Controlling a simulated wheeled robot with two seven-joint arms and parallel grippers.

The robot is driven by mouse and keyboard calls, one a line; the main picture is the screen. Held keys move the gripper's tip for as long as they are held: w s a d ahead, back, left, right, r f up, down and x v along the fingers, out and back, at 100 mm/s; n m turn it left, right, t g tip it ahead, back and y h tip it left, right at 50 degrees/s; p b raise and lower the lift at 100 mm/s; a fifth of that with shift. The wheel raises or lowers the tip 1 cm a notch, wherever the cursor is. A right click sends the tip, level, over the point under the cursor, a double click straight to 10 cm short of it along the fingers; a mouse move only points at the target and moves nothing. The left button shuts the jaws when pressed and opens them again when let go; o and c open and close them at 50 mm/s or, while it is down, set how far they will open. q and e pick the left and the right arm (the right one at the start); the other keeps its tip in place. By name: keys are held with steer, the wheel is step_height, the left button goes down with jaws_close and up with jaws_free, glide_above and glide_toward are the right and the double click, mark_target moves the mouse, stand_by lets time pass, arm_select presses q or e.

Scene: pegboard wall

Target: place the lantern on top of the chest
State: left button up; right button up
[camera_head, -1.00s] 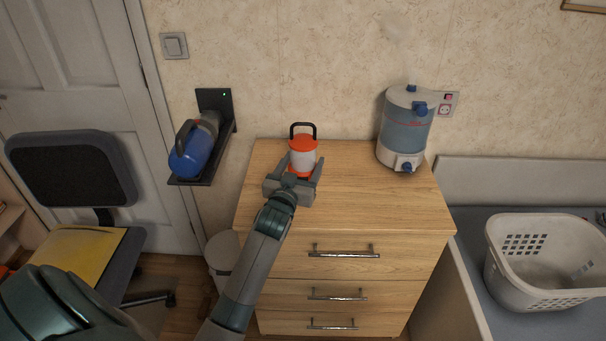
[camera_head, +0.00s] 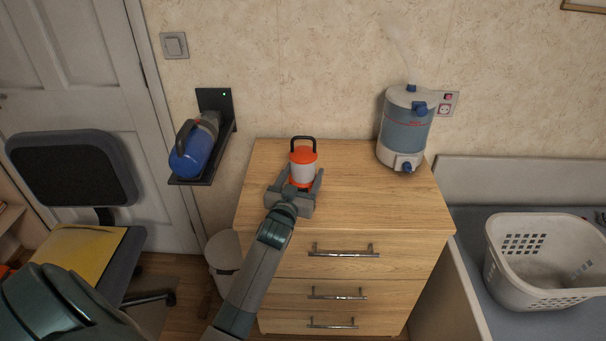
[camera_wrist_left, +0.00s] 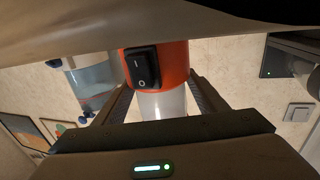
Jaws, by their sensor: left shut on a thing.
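The lantern (camera_head: 303,170) is orange and white with a black loop handle, and it is upright over the left part of the chest's top. The wooden chest (camera_head: 385,205) has several drawers with metal handles. My left gripper (camera_head: 301,181) is shut on the lantern, one finger on each side of its lower body. I cannot tell whether the lantern's base touches the chest top. In the left wrist view the lantern's orange part with a black switch and its white body (camera_wrist_left: 161,104) show between the fingers. My right gripper is not in view.
A wall shelf (camera_head: 225,105) with a blue device (camera_head: 192,155) is to the left. A white basket (camera_head: 540,285) sits at the right, a chair (camera_head: 72,170) at the left. The chest top's middle is clear.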

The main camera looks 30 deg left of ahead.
arm_select(q)
steer(key=o, duration=1.8)
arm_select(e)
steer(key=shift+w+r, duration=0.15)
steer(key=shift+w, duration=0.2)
arm_select(q)
steer(key=shift+r, duration=0.1)
